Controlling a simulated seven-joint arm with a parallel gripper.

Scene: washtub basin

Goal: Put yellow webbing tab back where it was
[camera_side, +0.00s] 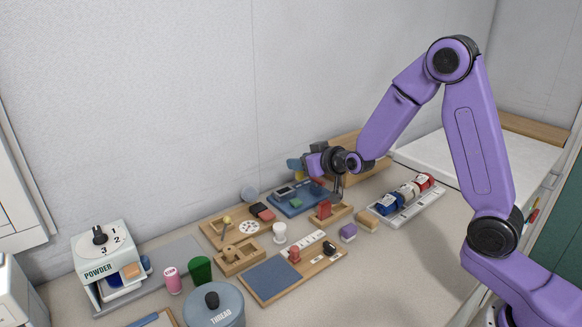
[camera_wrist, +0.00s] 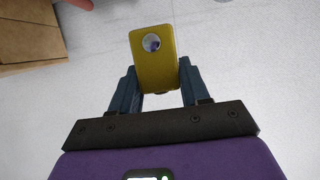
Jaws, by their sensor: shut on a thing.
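The yellow webbing tab (camera_wrist: 153,57) is a flat, rounded yellow piece with a round hole near its far end, seen in the wrist view. My gripper (camera_wrist: 158,88) is shut on its near end, with one dark blue finger on each side. The hole end sticks out past the fingertips. In the side view my gripper (camera_side: 297,168) points left toward the wall, above the blue device at the back of the counter. The tab is too small there to make out clearly.
A wooden box (camera_side: 362,145) stands behind my wrist. A white tray of rolls (camera_side: 424,208) lies to the right. Wooden boards, cups and a thread tub (camera_side: 214,304) fill the front left. Air above the counter is clear.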

